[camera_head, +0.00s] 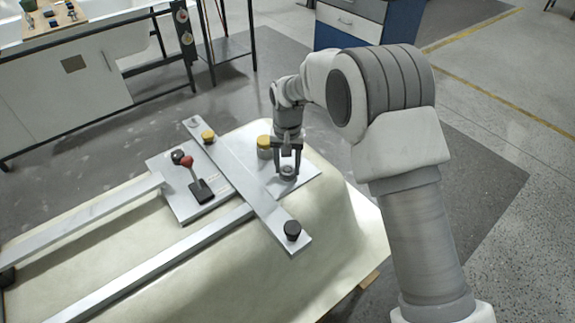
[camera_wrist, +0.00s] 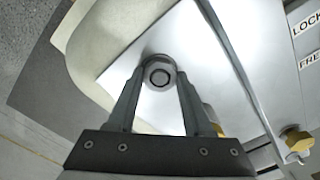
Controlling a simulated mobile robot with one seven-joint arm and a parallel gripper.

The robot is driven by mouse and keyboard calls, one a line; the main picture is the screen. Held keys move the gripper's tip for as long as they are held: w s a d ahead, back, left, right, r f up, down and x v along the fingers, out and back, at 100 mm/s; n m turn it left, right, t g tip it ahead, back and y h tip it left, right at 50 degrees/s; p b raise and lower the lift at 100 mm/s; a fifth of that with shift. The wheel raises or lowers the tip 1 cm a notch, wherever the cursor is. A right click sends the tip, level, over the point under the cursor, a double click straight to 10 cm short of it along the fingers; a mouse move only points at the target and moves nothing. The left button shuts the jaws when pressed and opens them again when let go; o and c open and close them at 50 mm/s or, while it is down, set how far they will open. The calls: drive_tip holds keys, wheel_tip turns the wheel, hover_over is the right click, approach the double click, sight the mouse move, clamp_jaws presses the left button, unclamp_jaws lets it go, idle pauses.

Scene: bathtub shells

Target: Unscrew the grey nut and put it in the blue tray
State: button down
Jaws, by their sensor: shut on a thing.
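The grey nut (camera_head: 288,171) is a small round grey piece on a flat metal plate (camera_head: 308,182) on the pale bathtub shell. In the wrist view the nut (camera_wrist: 159,75) shows as a grey ring with a dark round centre, between my fingertips. My gripper (camera_head: 287,168) points down at the plate; in the wrist view its two fingers (camera_wrist: 159,70) sit on either side of the nut and are shut on it. Whether the nut is still seated on a stud cannot be told. I cannot make out a blue tray in either view.
A long metal bar (camera_head: 245,185) with a yellow knob (camera_head: 208,136) and black knob (camera_head: 292,230) crosses the shell. A yellow-topped cylinder (camera_head: 264,142) stands close behind my gripper. A red-knobbed lever (camera_head: 188,162) is left. A blue-sided cabinet (camera_head: 402,22) stands behind.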

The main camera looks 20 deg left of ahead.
drive_tip(key=n, duration=0.7)
drive_tip(key=shift+p, duration=0.35)
drive_tip(key=n+p, duration=0.1)
drive_tip(key=n, duration=0.5)
drive_tip(key=shift+c, duration=1.1)
unclamp_jaws()
drive_tip(key=shift+c, duration=0.8)
